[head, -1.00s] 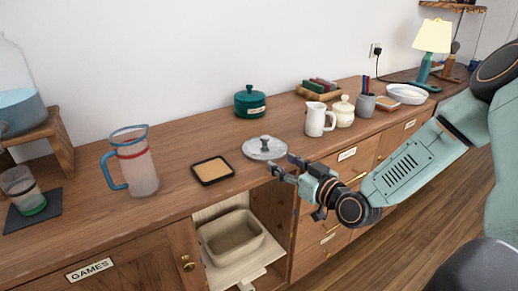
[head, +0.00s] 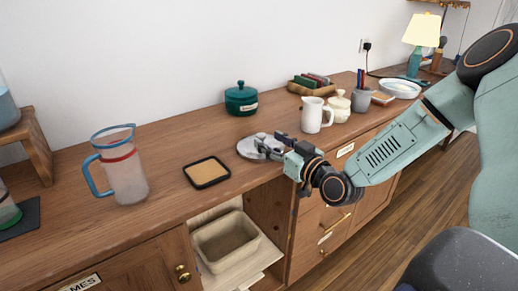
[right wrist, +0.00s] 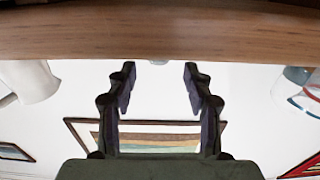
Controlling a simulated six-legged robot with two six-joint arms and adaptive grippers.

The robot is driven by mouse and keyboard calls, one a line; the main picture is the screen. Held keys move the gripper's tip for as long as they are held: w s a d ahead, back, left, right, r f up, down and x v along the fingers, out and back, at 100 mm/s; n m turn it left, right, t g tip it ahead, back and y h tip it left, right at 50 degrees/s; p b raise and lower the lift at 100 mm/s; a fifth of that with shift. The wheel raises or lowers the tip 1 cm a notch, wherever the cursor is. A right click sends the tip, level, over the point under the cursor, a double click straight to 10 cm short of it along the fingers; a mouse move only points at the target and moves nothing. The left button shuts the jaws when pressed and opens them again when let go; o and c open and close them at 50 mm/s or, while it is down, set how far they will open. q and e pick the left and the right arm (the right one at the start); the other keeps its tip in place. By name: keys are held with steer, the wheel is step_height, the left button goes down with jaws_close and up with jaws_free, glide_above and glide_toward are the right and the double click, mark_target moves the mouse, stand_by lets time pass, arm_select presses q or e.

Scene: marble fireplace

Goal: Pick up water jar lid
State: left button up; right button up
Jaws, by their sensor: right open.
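The water jar lid (head: 247,149) is a round grey disc lying flat on the wooden counter, near its front edge. My right gripper (head: 268,143) reaches in low from the right and its fingers overlap the lid in the head view, hiding its middle and knob. In the right wrist view the two dark fingers (right wrist: 159,72) are apart with nothing clamped. A small pale bit shows between their tips; I cannot tell whether it is the knob. The water jar (head: 7,105) is cut off at the left edge, on a wooden stand. My left gripper is out of view.
A black-rimmed cork coaster (head: 207,172) lies left of the lid, with a blue-handled pitcher (head: 124,175) beyond it. A green pot (head: 241,99) stands behind. A white jug (head: 312,114) and cream pot (head: 340,106) stand to the right. Below is an open cubby with a bin (head: 225,241).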

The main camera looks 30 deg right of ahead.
mark_target(263, 137)
steer(key=shift+w+d+f+b, duration=0.1)
steer(key=shift+w+f+b, duration=0.05)
steer(key=shift+w+b, duration=0.55)
steer(key=w, duration=0.1)
steer(key=w+b, duration=0.1)
steer(key=w, duration=0.1)
steer(key=shift+a, duration=0.4)
steer(key=shift+w+d+b, duration=0.1)
steer(key=shift+w+b, duration=0.2)
steer(key=shift+d, duration=0.15)
steer(key=shift+s, duration=0.1)
steer(key=shift+c, duration=1.3)
jaws_close()
